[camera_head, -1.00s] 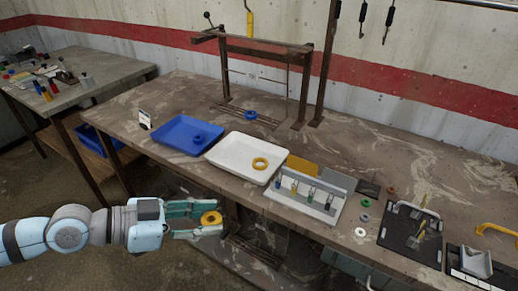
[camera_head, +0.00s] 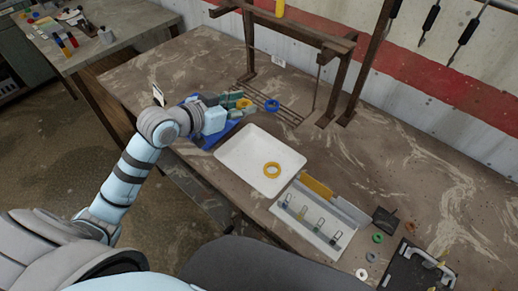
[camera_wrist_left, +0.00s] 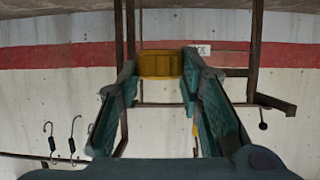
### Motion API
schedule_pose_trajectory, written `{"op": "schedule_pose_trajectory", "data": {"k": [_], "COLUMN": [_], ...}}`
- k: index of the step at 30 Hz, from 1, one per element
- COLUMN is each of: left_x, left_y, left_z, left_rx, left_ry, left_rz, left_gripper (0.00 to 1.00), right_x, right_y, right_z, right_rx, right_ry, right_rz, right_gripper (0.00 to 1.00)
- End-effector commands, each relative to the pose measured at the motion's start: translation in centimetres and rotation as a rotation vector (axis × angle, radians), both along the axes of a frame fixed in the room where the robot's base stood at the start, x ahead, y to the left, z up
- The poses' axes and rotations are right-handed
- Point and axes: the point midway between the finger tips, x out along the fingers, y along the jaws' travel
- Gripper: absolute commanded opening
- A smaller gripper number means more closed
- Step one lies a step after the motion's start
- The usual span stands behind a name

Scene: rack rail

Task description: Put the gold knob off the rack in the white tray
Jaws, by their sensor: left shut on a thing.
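My left gripper (camera_head: 240,106) is shut on the gold knob (camera_head: 243,103), above the table at the far side of the blue tray. In the left wrist view the gold knob (camera_wrist_left: 160,65) sits between the two fingertips (camera_wrist_left: 160,68). The white tray (camera_head: 240,152) lies on the table to the lower right of the gripper in the head view. A yellow ring (camera_head: 272,170) lies inside it. The rack (camera_head: 305,35) stands at the back of the table, behind the gripper. My right gripper is not in view.
The blue tray (camera_head: 207,138) is partly hidden by my left arm. A blue ring (camera_head: 271,105) lies on slats below the rack. A white holder with small pegs (camera_head: 312,222) stands right of the white tray. Small rings (camera_head: 377,238) lie further right.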

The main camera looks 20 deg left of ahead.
Motion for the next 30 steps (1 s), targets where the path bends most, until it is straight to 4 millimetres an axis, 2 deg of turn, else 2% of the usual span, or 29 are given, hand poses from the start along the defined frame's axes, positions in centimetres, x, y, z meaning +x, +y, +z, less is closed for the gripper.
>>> {"op": "schedule_pose_trajectory", "data": {"k": [2,4,9,12,14,24,30], "left_x": [0.6,0.7,0.6,0.6,0.6,0.6,0.6], "left_y": [0.1,0.2,0.3,0.3,0.4,0.4,0.4], "left_z": [-0.2,-2.2,-9.3,-12.8,-14.4,-20.0,-20.0], "left_rx": [-0.003,0.001,0.002,0.003,0.002,0.005,0.006], "left_ry": [0.002,0.006,0.009,0.004,0.004,0.0,0.001], "left_rz": [0.037,0.046,0.048,0.047,0.046,0.046,0.044], "left_gripper": [0.05,0.05,0.05,0.05,0.05,0.05,0.05], "right_x": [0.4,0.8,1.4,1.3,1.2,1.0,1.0], "right_y": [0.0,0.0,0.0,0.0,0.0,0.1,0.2], "right_z": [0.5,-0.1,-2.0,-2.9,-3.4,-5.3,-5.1], "right_rx": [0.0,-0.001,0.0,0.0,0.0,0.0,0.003], "right_ry": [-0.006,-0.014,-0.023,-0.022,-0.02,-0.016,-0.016], "right_rz": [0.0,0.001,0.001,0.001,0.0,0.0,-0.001], "right_gripper": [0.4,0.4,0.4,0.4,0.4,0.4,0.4]}}
